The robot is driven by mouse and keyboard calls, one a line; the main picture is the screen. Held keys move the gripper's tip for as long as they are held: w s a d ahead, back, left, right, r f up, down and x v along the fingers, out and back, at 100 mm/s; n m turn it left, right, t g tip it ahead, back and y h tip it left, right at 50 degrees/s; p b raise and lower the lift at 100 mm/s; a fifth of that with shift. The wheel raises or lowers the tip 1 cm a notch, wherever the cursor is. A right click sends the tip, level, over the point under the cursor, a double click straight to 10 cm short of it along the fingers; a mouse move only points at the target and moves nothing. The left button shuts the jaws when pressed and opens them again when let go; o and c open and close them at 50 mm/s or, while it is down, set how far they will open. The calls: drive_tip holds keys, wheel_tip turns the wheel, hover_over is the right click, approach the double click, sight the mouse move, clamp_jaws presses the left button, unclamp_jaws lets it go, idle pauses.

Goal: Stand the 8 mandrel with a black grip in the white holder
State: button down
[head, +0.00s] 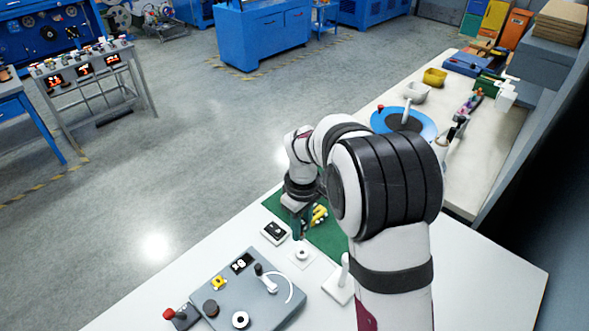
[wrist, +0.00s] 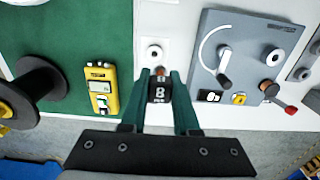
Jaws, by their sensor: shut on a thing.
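My gripper (wrist: 159,88) is shut on the black grip of the mandrel (wrist: 160,92), which bears a white 8. A small orange-brown bit shows at the far end of the grip; the rest of the mandrel is hidden under it. The white holder (wrist: 154,53), a square plate with a raised ring and dark centre hole, lies just beyond the fingertips in the wrist view. The holder also shows in the head view (head: 302,255), on the white table in front of my gripper (head: 298,228). The mandrel is hard to make out in the head view.
A grey panel (wrist: 245,75) with a lever, dial, knobs and red handle stands right of the holder. A yellow instrument (wrist: 101,90) lies on the green mat (wrist: 75,35); a black spool (wrist: 38,85) is at left. A white post on a base (head: 340,282) stands near the holder.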

drive_tip(key=shift+w+d+f, duration=0.1)
drive_tip(key=shift+w+f, duration=0.2)
drive_tip(key=shift+f, duration=0.2)
drive_tip(key=shift+w+d+f, duration=0.1)
drive_tip(key=shift+w+f, duration=0.15)
drive_tip(key=shift+f, duration=2.35)
drive_tip(key=shift+f, duration=0.3)
drive_tip(key=shift+f, duration=1.1)
drive_tip(key=shift+c, duration=1.3)
unclamp_jaws()
